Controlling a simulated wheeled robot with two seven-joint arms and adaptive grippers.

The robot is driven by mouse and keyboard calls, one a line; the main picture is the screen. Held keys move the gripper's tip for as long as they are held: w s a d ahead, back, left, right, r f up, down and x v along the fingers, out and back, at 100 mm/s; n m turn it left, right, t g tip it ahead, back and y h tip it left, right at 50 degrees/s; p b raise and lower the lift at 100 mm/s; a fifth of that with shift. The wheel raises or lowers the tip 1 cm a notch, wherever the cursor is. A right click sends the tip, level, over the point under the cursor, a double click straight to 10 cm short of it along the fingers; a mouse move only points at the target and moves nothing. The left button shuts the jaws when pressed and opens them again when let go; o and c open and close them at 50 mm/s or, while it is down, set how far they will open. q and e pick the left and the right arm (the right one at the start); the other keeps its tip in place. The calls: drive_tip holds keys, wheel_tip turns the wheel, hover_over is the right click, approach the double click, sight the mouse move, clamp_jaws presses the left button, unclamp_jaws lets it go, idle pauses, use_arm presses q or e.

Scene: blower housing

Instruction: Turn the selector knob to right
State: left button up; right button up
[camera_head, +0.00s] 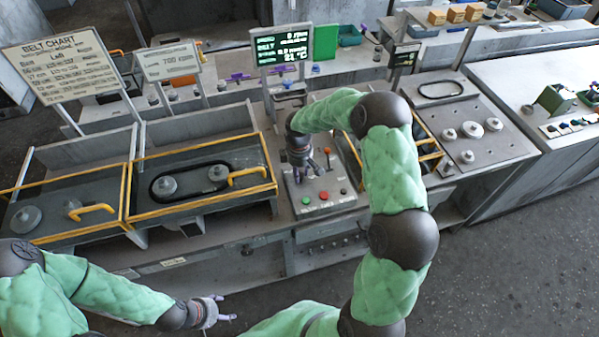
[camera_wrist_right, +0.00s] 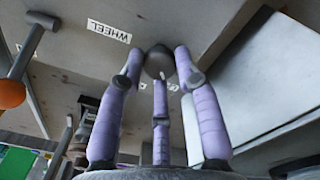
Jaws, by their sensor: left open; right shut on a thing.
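The selector knob (camera_wrist_right: 158,60) is a dark rounded knob on the grey control panel (camera_head: 340,201), seen in the right wrist view. My right gripper (camera_head: 308,174) is over the panel, and in the wrist view its purple fingers (camera_wrist_right: 157,72) are closed around the knob. Parts of the knob and the marking just beside it are covered by the fingers. In the head view the gripper hides the knob. My left gripper (camera_head: 222,312) is open and empty in front of the bench, away from the panel.
A green button (camera_head: 306,200) and a red button (camera_head: 323,195) sit on the panel in front of the right gripper. A lever with an orange ball (camera_wrist_right: 11,93) stands close by. A "WHEEL" label (camera_wrist_right: 109,31) is on the panel. Yellow-railed belt trays (camera_head: 204,197) lie left.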

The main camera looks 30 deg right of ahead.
drive_tip(key=m+b, duration=0.2)
drive_tip(key=m, duration=0.3)
drive_tip(key=shift+w+m, duration=0.1)
drive_tip(key=shift+m, duration=0.2)
drive_tip(key=m+b, duration=0.1)
drive_tip(key=m, duration=0.3)
drive_tip(key=shift+b, duration=0.4)
clamp_jaws()
drive_tip(key=shift+r+m, duration=0.1)
drive_tip(key=shift+m, duration=0.6)
drive_tip(key=shift+w+d+r, duration=0.1)
drive_tip(key=o, duration=0.8)
unclamp_jaws()
drive_tip(key=shift+c, duration=0.2)
drive_tip(key=o, duration=0.4)
drive_tip(key=shift+w, duration=0.1)
drive_tip(key=shift+c, duration=0.2)
wheel_tip(320, 180, up, 12)
